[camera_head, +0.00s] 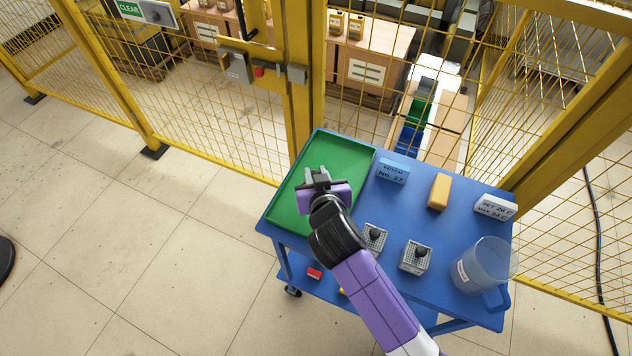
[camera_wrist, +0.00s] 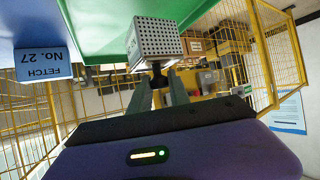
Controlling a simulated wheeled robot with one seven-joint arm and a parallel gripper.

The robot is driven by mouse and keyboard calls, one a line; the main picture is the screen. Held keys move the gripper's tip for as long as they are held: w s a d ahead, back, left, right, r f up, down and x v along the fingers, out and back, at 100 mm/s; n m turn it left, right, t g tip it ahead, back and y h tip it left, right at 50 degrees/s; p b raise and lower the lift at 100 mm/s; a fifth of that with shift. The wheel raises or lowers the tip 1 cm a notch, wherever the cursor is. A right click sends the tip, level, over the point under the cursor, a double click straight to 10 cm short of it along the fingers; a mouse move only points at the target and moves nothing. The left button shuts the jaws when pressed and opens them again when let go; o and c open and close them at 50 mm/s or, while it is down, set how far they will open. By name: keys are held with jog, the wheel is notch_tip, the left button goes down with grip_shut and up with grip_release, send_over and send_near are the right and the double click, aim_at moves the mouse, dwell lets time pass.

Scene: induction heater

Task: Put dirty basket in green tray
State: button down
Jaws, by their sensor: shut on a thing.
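My gripper (camera_head: 321,180) is over the green tray (camera_head: 345,152), which lies at the left end of a blue cart. In the wrist view my gripper (camera_wrist: 157,82) is shut on the dark knob of a perforated grey basket (camera_wrist: 158,38). That basket shows against the green of the tray; I cannot tell whether it touches the tray floor. In the head view my gripper hides it. Two similar baskets with dark knobs, one nearer the tray (camera_head: 375,238) and one to its right (camera_head: 415,258), stand on the blue cart top.
The blue cart (camera_head: 455,205) also carries a blue "FETCH No. 27" block (camera_head: 392,171), a yellow block (camera_head: 439,191), a white label block (camera_head: 495,207) and a clear jug (camera_head: 484,267). A yellow mesh fence (camera_head: 215,115) stands close behind it.

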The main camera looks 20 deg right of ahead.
jog(key=shift+f, duration=1.9)
jog(key=shift+f, duration=0.1)
jog(key=c, duration=1.2)
grip_release()
jog(key=shift+c, duration=0.2)
jog(key=shift+r, duration=0.2)
jog(key=shift+s+a, duration=0.1)
jog(key=shift+s, duration=0.25)
jog(key=b+v, duration=0.1)
jog(key=v, duration=1)
jog(key=shift+s+r, duration=0.1)
